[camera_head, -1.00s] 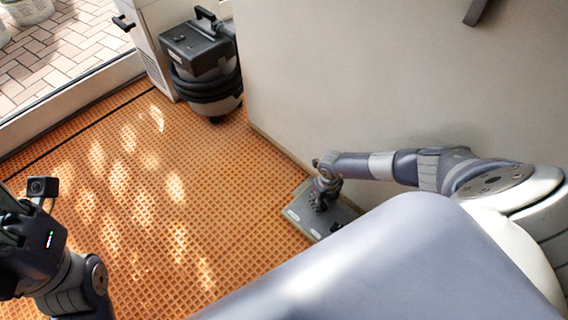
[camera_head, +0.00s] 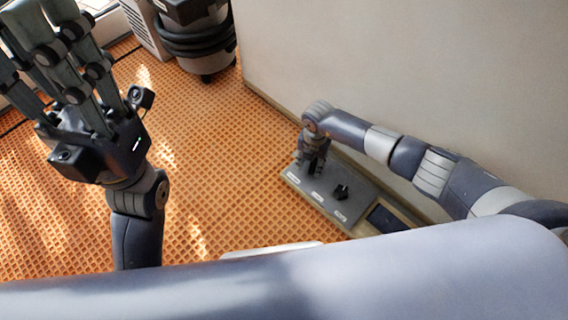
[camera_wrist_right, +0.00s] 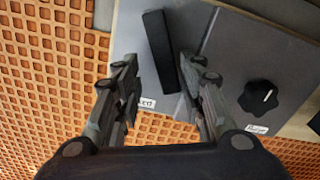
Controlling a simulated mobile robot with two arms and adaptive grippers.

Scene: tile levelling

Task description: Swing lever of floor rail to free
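The grey control panel (camera_head: 318,203) lies on the floor along the wall; it also shows in the right wrist view (camera_wrist_right: 222,62). A black bar-shaped lever (camera_wrist_right: 160,45) stands on it in the right wrist view, with a partly hidden label at its lower end. My right gripper (camera_wrist_right: 164,74) is open, with one finger on each side of the lever's lower part and visible gaps. In the head view my right gripper (camera_head: 314,165) is over the panel's far end and hides the lever. My left gripper (camera_head: 48,30) is raised at the upper left, open and empty.
A black knob (camera_wrist_right: 260,97) with a white pointer sits right of the lever; it also shows in the head view (camera_head: 341,191). A dark flat rectangle (camera_head: 388,218) lies at the panel's near end. A vacuum cleaner (camera_head: 200,45) stands by the wall. The orange floor (camera_head: 220,150) is mostly clear.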

